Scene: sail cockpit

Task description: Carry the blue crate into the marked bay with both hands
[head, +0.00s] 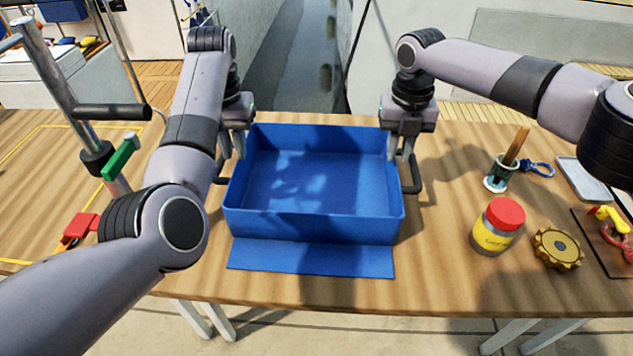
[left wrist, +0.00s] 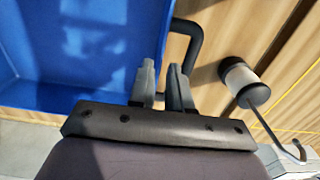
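The blue crate (head: 313,225) stands upright on the wooden table, in the middle of the head view; it looks empty. It has dark handles on its left and right sides. My left gripper (head: 232,147) points down at the left handle (left wrist: 194,42), its fingers a little apart. In the left wrist view the handle passes close by one finger (left wrist: 162,82); I cannot tell whether it lies between them. My right gripper (head: 401,150) is over the right handle (head: 413,178), fingers apart. Yellow lines (head: 20,142) mark a bay at the far left, partly hidden by my left arm.
A flat blue sheet (head: 310,259) lies at the crate's near side. A red-lidded jar (head: 496,228), brass gear (head: 557,249), tool cup (head: 499,174) and grey tray (head: 583,178) stand to the right. A metal post (head: 60,82), green handle (head: 120,156) and red piece (head: 79,228) are left.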

